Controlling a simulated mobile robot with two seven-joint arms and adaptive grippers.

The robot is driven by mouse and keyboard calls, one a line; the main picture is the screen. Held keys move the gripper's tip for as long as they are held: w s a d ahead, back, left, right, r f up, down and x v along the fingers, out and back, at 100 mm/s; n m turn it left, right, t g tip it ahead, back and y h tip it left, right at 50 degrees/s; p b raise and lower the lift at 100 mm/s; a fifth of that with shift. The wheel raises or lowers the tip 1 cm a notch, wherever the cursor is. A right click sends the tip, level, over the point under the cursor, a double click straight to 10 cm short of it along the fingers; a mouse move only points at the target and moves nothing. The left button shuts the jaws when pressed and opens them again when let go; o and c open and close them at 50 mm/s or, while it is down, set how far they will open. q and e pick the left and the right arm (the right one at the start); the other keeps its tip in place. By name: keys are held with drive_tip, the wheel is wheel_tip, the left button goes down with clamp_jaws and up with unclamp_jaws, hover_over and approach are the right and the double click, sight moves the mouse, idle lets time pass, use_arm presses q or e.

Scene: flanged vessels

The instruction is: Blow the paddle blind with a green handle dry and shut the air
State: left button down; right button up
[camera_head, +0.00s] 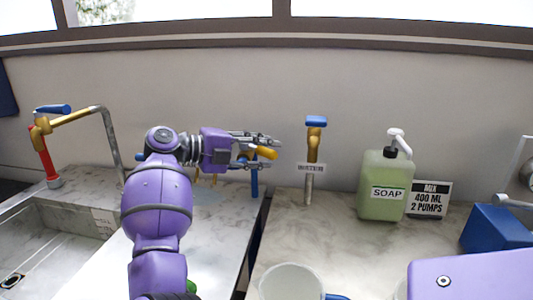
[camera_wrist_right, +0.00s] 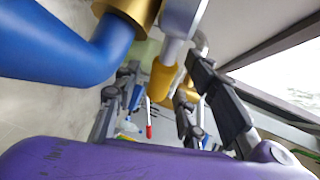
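A small green piece (camera_head: 192,286) shows at the bottom edge of the head view beside my right arm. It may be the green handle; the rest of the paddle blind is hidden or out of view. My right gripper (camera_head: 264,150) is at the back of the left counter, fingers apart, around or beside a fitting with a yellow part (camera_head: 266,153) and a blue post (camera_head: 254,182). In the right wrist view a yellow cylinder (camera_wrist_right: 163,78) shows between the spread fingers; I cannot tell whether they touch it. My left gripper is not in view.
A brass tap with a blue lever (camera_head: 316,122) stands right of the gripper. A green soap bottle (camera_head: 386,185), a sign (camera_head: 429,199) and a blue box (camera_head: 495,230) stand farther right. A white mug (camera_head: 291,283) is in front. A sink (camera_head: 60,245) lies left.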

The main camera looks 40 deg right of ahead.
drive_tip(key=v, duration=1.1)
